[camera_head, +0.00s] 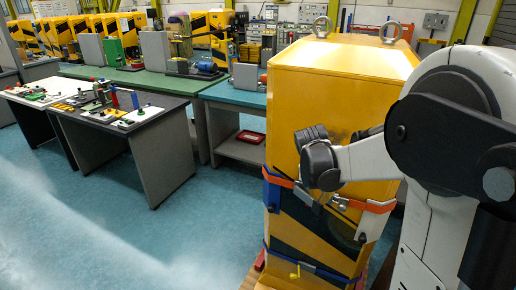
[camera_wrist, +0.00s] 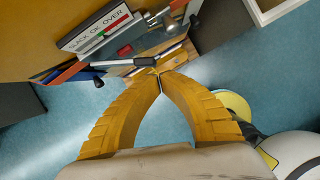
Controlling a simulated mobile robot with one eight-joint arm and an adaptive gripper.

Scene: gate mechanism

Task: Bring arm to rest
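My gripper (camera_wrist: 160,74) shows in the wrist view with its two yellow ribbed fingers curving together and their tips meeting; nothing is clearly seen between them. Just beyond the tips are a metal bar with a black grip (camera_wrist: 135,61) and a small gauge plate (camera_wrist: 100,30) reading "SLACK OK OVER". I cannot tell whether the tips touch the bar. In the head view my arm reaches left in front of the tall yellow cabinet (camera_head: 325,85), its wrist close to the orange strap (camera_head: 368,205) around the cabinet. The fingers are mostly hidden there.
A grey table (camera_head: 125,127) with small parts on white boards stands at the left. Green and teal workbenches (camera_head: 150,83) run behind it, with a red tray (camera_head: 249,137) on a lower shelf. The blue floor (camera_head: 90,225) at the front left is clear.

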